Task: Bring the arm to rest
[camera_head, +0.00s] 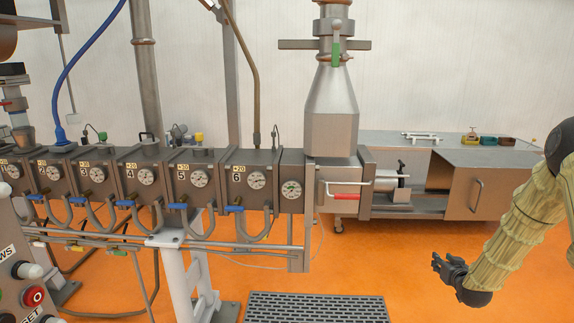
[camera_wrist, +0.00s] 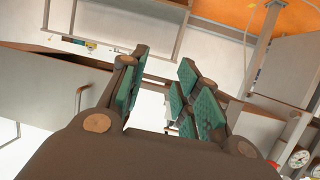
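My gripper (camera_head: 445,268) is at the right of the head view, at the end of my arm in its yellowish cover. It hangs over the orange floor, to the right of the twin screw machine (camera_head: 313,190) and apart from it. In the wrist view my gripper (camera_wrist: 160,95) shows its green-padded fingers spread with a gap between them. It is open, and nothing is seen between the pads.
A row of numbered barrel blocks with gauges (camera_head: 256,180) runs to the left. A metal cabinet (camera_head: 475,185) stands behind my gripper. A dark floor grate (camera_head: 315,308) lies in front. A control panel (camera_head: 30,285) is at lower left.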

